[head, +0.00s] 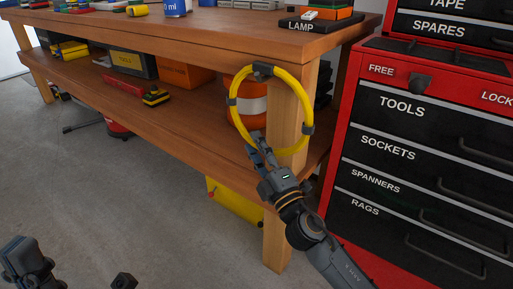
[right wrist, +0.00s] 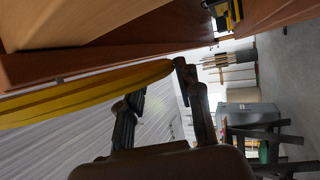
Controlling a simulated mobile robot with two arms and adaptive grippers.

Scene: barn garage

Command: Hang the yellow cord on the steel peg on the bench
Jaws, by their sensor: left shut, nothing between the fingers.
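The yellow cord (head: 236,120) is a coil with dark bands, upright against the front bench leg (head: 285,115). A dark block (head: 262,71) sits at its top, just under the bench top; I cannot tell whether it is the steel peg or a band. My right gripper (head: 258,148) is at the coil's lower left, fingers pointing up. In the right wrist view the gripper (right wrist: 160,90) has its fingers apart, with the cord (right wrist: 80,95) close at their tips, not pinched. My left gripper (head: 22,262) is low at the bottom left, shut and away from the cord.
The wooden bench (head: 180,35) carries several items on its top, with boxes and tools on its lower shelf (head: 130,105). A red tool cabinet (head: 352,125) stands close on the right. The floor at left is mostly clear.

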